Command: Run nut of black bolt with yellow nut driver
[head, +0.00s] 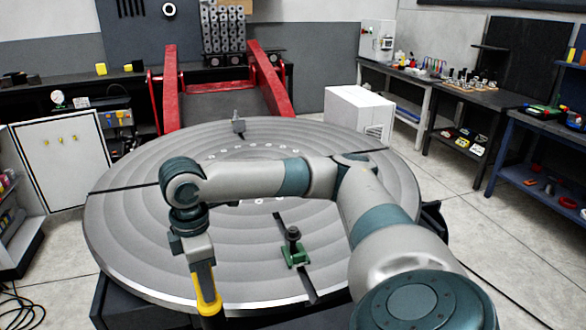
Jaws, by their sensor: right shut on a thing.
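The round grey positioner table (130,225) fills the middle of the head view. A black bolt (293,236) stands upright in a green clamp base (295,256) on the near part of the table, over a dark slot. My right gripper (205,283) points down near the table's front left edge, left of the black bolt and apart from it. It is shut on the yellow nut driver (209,304), whose lower part is dark and cut off by the frame's bottom edge. The nut on the bolt is too small to make out. My left gripper is out of view.
A grey clamp (238,124) stands at the table's far edge. Red support arms (170,90) rise behind the table. A white box (358,110) and workbenches (470,92) with tools stand at the right. My right arm spans over the table.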

